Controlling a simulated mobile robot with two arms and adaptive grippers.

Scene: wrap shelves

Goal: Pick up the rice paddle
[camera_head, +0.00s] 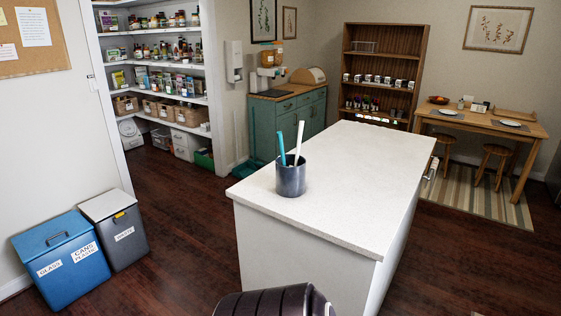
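A dark grey cylindrical holder (291,181) stands upright near the front-left end of the white island counter. Two utensil handles rise out of it: a teal one (281,148) leaning left and a white one (299,142) leaning slightly right. Their lower ends are hidden inside the holder, so I cannot tell which, if either, is the rice paddle. Neither my left nor my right gripper is in view. A dark rounded shape at the bottom edge looks like part of my own body.
The rest of the island top (360,160) is clear. A blue bin (62,255) and a grey bin (117,230) stand on the floor at left. Stocked pantry shelves (160,85), a green cabinet (287,112), a wooden shelf (385,70) and a dining table (482,124) are farther back.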

